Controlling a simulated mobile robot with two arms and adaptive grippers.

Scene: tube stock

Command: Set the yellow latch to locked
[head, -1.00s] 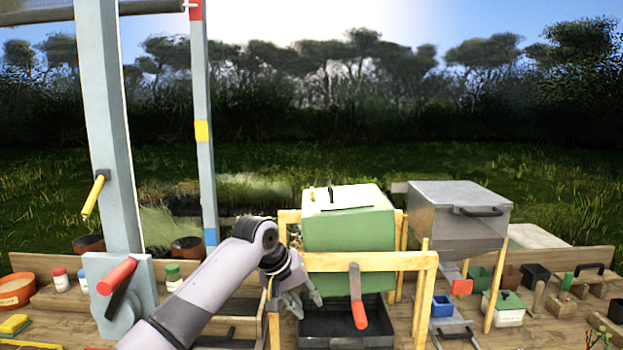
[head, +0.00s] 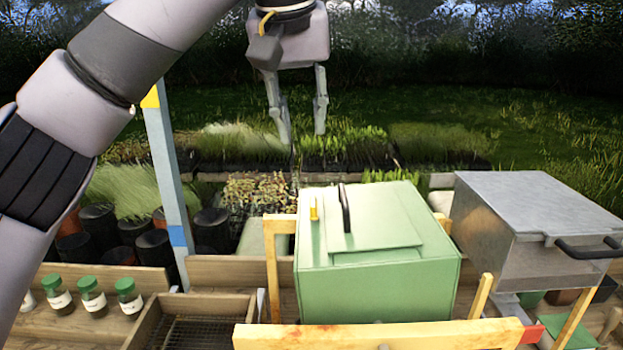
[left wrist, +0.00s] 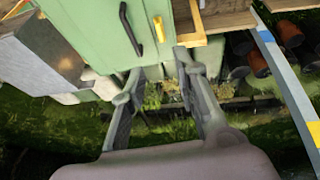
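The yellow latch (head: 313,210) is a small upright piece on the lid of the green box (head: 375,285), beside a black handle (head: 346,208). In the left wrist view the yellow latch (left wrist: 159,28) and the black handle (left wrist: 130,28) lie beyond my fingertips. My left gripper (head: 305,140) is raised above and behind the box in the head view, fingers pointing down and apart. It is open and empty, and does not touch the latch; it also shows in the left wrist view (left wrist: 160,82). My right gripper is not in view.
A grey metal box (head: 530,225) with a black handle stands to the right of the green box. A wooden frame (head: 380,335) surrounds the green box. Green-capped jars (head: 92,297) stand at left, near a blue-grey post (head: 165,180). Space above the lid is clear.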

